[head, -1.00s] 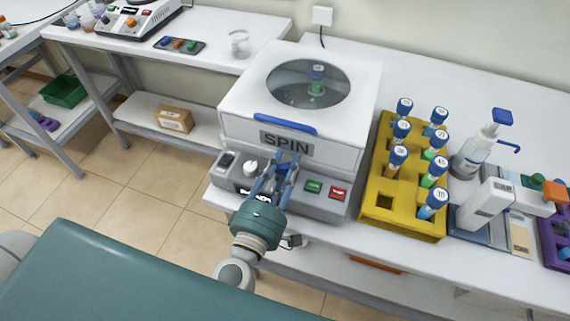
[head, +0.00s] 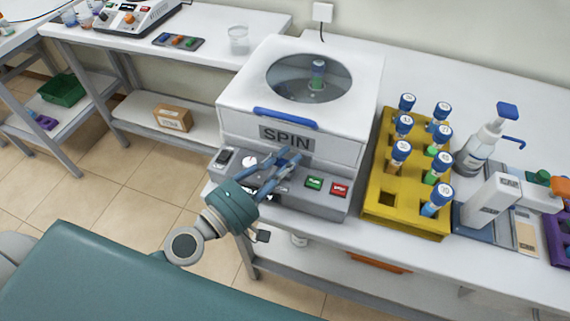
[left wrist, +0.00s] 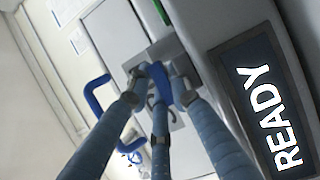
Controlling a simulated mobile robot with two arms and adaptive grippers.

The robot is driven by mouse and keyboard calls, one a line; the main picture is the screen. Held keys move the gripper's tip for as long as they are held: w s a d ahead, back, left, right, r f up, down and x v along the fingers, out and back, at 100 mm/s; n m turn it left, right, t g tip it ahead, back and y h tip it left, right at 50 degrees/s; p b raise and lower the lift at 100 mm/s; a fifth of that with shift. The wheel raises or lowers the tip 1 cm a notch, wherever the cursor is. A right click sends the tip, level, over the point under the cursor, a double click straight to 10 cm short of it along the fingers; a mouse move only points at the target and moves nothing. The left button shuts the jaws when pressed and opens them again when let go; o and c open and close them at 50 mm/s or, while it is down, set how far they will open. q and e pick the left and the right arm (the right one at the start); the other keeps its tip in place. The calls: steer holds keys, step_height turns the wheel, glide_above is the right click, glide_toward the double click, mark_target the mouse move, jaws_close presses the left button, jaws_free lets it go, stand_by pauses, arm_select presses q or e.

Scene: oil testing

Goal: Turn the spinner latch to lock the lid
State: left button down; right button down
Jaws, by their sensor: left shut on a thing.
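The white spinner (head: 235,105) stands on the bench with its lid down and a blue lid handle (head: 285,118) above the SPIN label. Through the round window I see a blue-capped tube (head: 318,72) inside. My left gripper (head: 288,158) is at the spinner's front, just below the label. In the left wrist view its fingers (left wrist: 160,88) are closed around the blue latch (left wrist: 158,82), partly covering it. The latch is mostly hidden by the fingers in the head view. My right gripper is not in view.
On the front panel are a green button (head: 314,183) and a red button (head: 339,189). A yellow rack (head: 400,218) with several blue-capped tubes stands close at the right. A pump bottle (head: 478,150) is beyond it. A READY display (left wrist: 268,105) shows in the wrist view.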

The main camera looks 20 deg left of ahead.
arm_select(q)
steer(key=c, duration=1.8)
jaws_free()
steer(key=shift+s+d+r, duration=0.1)
steer(key=shift+s, duration=0.05)
steer(key=shift+s, duration=0.15)
steer(key=shift+a+v, duration=0.15)
steer(key=shift+v, duration=2.75)
steer(key=shift+a+v, duration=0.15)
steer(key=shift+v, duration=2.7)
